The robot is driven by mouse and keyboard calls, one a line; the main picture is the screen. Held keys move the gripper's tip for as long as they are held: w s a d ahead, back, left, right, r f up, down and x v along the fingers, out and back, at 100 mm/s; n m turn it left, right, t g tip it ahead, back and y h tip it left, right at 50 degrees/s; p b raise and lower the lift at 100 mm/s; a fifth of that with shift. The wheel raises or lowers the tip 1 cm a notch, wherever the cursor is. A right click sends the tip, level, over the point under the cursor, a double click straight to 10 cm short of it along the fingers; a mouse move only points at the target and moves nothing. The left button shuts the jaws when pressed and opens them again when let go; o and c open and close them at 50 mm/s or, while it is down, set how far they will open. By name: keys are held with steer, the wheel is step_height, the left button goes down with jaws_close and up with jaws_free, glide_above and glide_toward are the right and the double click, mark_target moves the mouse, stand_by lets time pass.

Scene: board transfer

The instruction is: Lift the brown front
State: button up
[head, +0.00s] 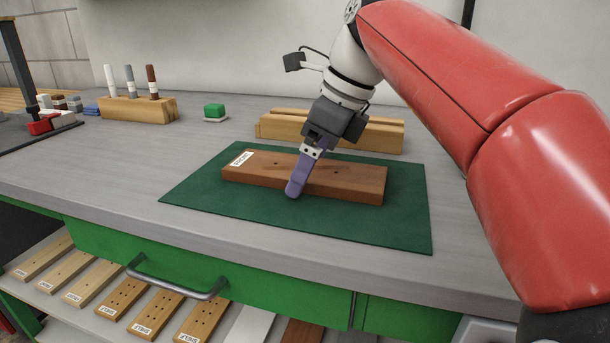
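The brown front (350,181) is a flat reddish-brown board with small dark holes and a white label at its left end. It lies on a dark green mat (400,225) on the workbench. My gripper (296,186) reaches down over the middle of the board. One purple finger shows in front of the board's near long edge, its tip close to the mat. The other finger is hidden, so I cannot tell whether the gripper is closed on the board. No gap shows between board and mat.
A grooved wooden block (380,138) stands behind the mat. Several labelled boards (125,298) lie on a shelf below the green drawer (250,261). The grey benchtop (110,165) left of the mat is clear.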

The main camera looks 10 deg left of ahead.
steer(key=shift+c, duration=0.4)
steer(key=c, duration=1.1)
steer(key=shift+r, duration=0.2)
steer(key=shift+r+p, duration=0.45)
steer(key=shift+r, duration=4.4)
